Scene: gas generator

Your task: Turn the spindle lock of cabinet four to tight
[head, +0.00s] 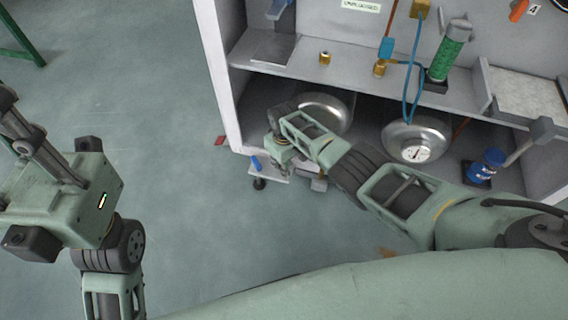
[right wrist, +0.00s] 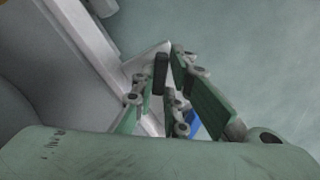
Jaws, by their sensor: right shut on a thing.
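My right gripper (head: 276,146) is low at the front left corner of the open cabinet in the head view. In the right wrist view its fingers (right wrist: 160,80) are closed around a small dark upright piece (right wrist: 160,76) in front of a white panel. I cannot tell whether this piece is the spindle lock, and the fingers hide part of it. A label "4" (head: 534,9) is at the top right of the head view, beside an orange-red part (head: 518,10). My left arm shows at the left, but its gripper is not in view.
The cabinet holds two silver domed vessels, one with a gauge (head: 415,153), a green cylinder (head: 449,50) and a blue item (head: 487,165). A blue part (head: 255,163) and a caster (head: 259,184) are near my right gripper.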

